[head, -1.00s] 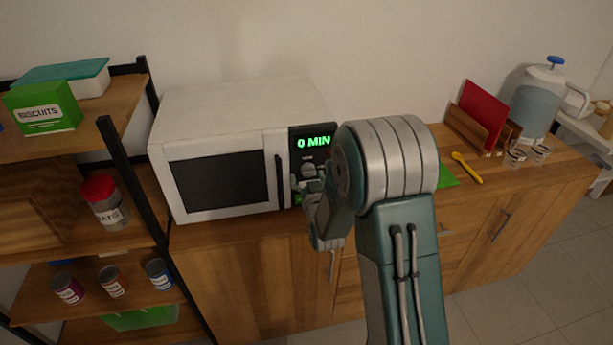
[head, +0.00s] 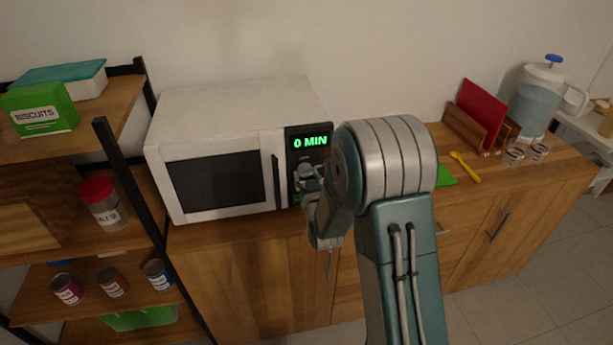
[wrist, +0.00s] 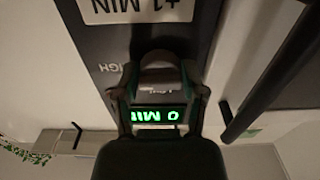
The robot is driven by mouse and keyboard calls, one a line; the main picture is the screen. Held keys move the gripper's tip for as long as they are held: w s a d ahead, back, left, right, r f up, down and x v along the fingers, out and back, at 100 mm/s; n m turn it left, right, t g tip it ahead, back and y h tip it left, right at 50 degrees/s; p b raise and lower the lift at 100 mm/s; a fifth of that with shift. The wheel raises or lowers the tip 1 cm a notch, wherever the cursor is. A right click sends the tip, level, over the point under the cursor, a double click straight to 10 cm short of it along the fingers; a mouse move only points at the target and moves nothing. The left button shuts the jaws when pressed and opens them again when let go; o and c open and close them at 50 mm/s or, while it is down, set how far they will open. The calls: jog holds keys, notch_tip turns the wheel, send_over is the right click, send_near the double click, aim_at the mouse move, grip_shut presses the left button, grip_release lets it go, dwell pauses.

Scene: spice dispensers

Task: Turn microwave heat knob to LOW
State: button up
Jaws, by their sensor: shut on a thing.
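The white microwave (head: 235,105) stands on the wooden counter, its door shut. Its dark control panel (head: 290,133) has a green display (head: 311,142) reading 0 MIN, also seen upside down in the wrist view (wrist: 155,116). My gripper (head: 312,188) is at the panel below the display, partly hidden by my arm. In the wrist view my gripper (wrist: 158,80) is shut around the heat knob (wrist: 160,57), whose rounded edge shows between the fingers. A HIGH label (wrist: 108,67) is beside it. The knob's pointer and the LOW label cannot be made out.
The microwave's door handle (head: 276,181) is close left of my gripper; its dark bar also shows in the wrist view (wrist: 262,92). A shelf with cans and biscuits (head: 38,110) stands at left. A yellow spoon (head: 465,167) lies on the counter at right.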

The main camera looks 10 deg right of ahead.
jog(key=n, duration=0.4)
jog(key=shift+n, duration=0.3)
jog(key=n, duration=0.4)
jog(key=shift+d+r, duration=0.1)
jog(key=n, duration=0.5)
jog(key=shift+n, duration=1.9)
jog(key=o, duration=1.1)
jog(key=shift+o, duration=0.3)
